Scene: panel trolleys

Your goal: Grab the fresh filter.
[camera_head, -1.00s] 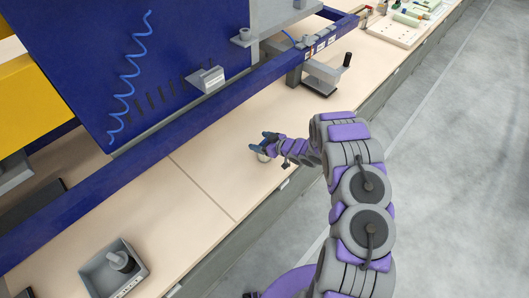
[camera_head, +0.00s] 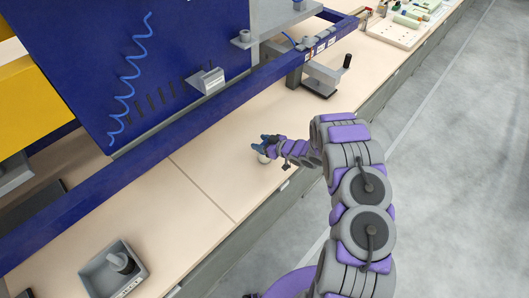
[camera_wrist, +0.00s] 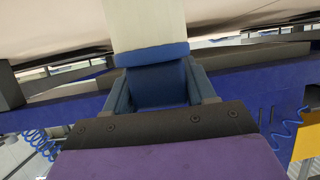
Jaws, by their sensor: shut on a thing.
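The fresh filter, a whitish cylinder with a blue end band, is between the fingers of my gripper (camera_head: 265,146). In the head view only a small pale part of the filter (camera_head: 263,158) shows below the fingers, over the wooden bench. In the wrist view the filter (camera_wrist: 148,24) stands out beyond the jaws, and my gripper (camera_wrist: 158,85) is shut on its blue end. I cannot tell whether the filter's far end touches the bench.
A grey bin (camera_head: 86,274) with a grey cylindrical item (camera_head: 120,262) stands on the bench (camera_head: 190,215) at lower left. A blue panel (camera_head: 190,40) and blue rail (camera_head: 130,175) run behind. A grey clamp-like fixture (camera_head: 322,78) stands farther along. Bench around the gripper is clear.

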